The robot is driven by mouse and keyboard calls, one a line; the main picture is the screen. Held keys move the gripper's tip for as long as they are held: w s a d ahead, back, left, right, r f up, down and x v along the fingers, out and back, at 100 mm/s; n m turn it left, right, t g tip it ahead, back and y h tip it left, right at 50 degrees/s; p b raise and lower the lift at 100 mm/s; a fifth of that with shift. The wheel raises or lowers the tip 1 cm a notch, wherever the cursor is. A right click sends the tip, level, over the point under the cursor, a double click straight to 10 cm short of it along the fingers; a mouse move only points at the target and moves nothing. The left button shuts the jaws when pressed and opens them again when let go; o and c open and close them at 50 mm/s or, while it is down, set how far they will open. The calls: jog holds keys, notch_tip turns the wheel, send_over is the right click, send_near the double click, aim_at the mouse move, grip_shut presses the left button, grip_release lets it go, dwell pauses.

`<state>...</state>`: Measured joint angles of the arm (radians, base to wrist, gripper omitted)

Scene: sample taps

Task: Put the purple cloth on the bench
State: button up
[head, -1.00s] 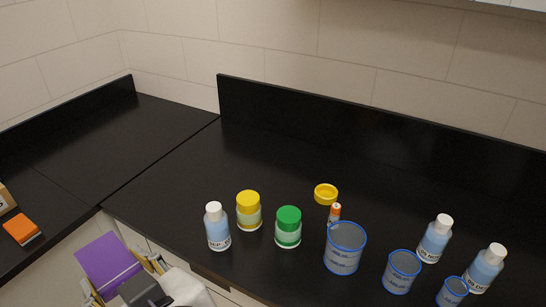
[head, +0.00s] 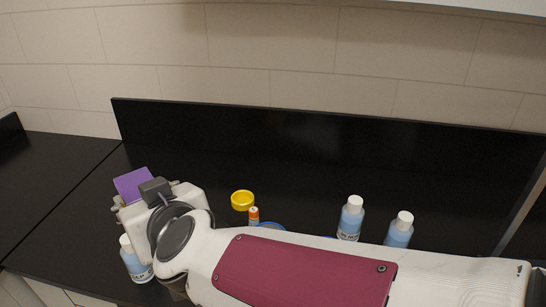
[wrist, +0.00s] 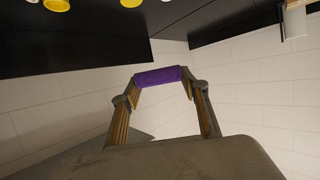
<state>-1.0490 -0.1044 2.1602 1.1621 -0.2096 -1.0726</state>
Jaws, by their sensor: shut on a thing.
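The purple cloth (head: 133,184) is a flat purple piece at the left in the head view, above the black bench (head: 310,175). My gripper (head: 118,203) is shut on it, and its fingers are mostly hidden behind my wrist. In the wrist view the cloth (wrist: 158,76) spans the gap between the two fingertips of my gripper (wrist: 160,80). I cannot tell how high the cloth is above the bench.
A white-capped bottle (head: 135,262) stands just below my gripper. A yellow ring (head: 242,200) and a small orange-capped tube (head: 254,215) are to the right. Two bottles (head: 350,220) (head: 399,232) stand farther right. My arm hides the front. The back wall strip (head: 300,140) borders the bench.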

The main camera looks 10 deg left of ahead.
jog(key=w+d+m+t+h, duration=0.2)
jog(key=w+d+m+h, duration=0.1)
jog(key=w+d, duration=0.55)
jog(key=w+d+m+t+h, duration=0.1)
jog(key=w+d+m+h, duration=0.2)
jog(key=w+d, duration=0.55)
jog(key=w+d+m+t+h, duration=0.1)
jog(key=w+d+m+h, duration=0.2)
jog(key=w+d, duration=0.55)
jog(key=w+d+m+h, duration=0.25)
jog(key=w+d, duration=0.25)
jog(key=d, duration=0.6)
jog(key=d+f+m+g+h, duration=0.1)
jog(key=d+m+g+h, duration=0.2)
jog(key=d, duration=1.3)
jog(key=d+f+m+g+h, duration=0.15)
jog(key=d+m+h, duration=0.3)
jog(key=d, duration=1.15)
notch_tip(320, 180, down, 16)
jog(key=shift+s+f+t+h, duration=0.15)
jog(key=shift+t+h, duration=0.25)
jog(key=shift+t, duration=0.05)
jog(key=shift+f, duration=3.1)
